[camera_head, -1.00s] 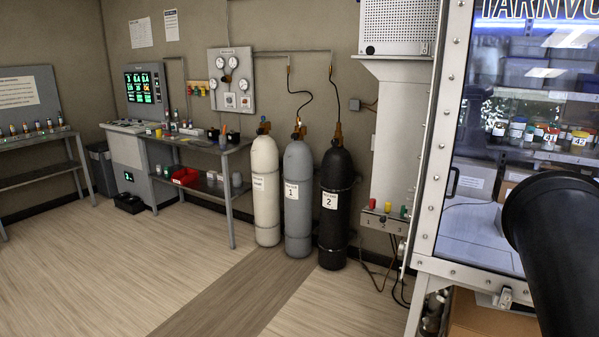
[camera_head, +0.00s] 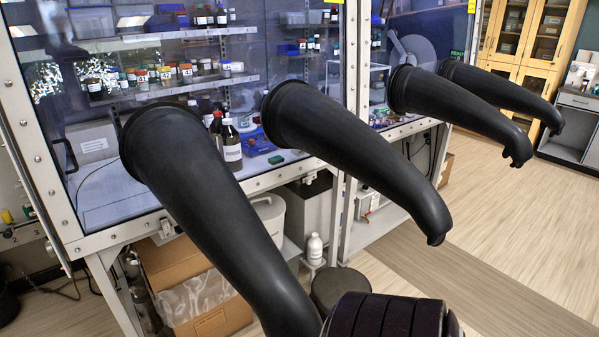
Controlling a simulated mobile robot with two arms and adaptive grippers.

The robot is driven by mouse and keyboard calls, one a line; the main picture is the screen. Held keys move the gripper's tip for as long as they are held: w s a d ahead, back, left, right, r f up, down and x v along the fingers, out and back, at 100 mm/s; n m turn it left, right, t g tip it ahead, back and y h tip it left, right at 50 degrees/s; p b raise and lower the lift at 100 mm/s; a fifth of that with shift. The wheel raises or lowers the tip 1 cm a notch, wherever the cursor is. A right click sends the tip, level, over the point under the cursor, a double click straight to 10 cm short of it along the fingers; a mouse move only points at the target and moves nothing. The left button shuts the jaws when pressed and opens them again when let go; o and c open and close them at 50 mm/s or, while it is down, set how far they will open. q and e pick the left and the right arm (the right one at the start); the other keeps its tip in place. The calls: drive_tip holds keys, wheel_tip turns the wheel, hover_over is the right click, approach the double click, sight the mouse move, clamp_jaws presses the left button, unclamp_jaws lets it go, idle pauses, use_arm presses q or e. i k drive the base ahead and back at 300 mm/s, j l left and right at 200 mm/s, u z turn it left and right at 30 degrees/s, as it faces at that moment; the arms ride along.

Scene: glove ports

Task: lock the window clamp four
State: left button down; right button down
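The glovebox window (camera_head: 95,190) fills the left of the head view, set in a pale bolted metal frame. A small metal fitting, perhaps a clamp (camera_head: 167,229), sits on the lower frame edge, and a similar one (camera_head: 310,178) sits further right. Both are too small to read a number or tell locked from open. Long black gloves (camera_head: 215,215) and (camera_head: 350,150) hang outward from the ports and hide parts of the window and lower frame. Neither of my grippers can be made out in this view.
A second glovebox with two more gloves (camera_head: 450,105) and (camera_head: 510,92) stands to the right. Under the first box are a cardboard box (camera_head: 205,325), a white bottle (camera_head: 314,248) and a grey bin (camera_head: 270,215). Wood floor (camera_head: 530,215) is clear at right.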

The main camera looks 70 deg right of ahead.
sight(308, 180)
drive_tip(key=z, duration=2.2)
drive_tip(key=i+l+z, duration=0.35)
drive_tip(key=i+l, duration=0.25)
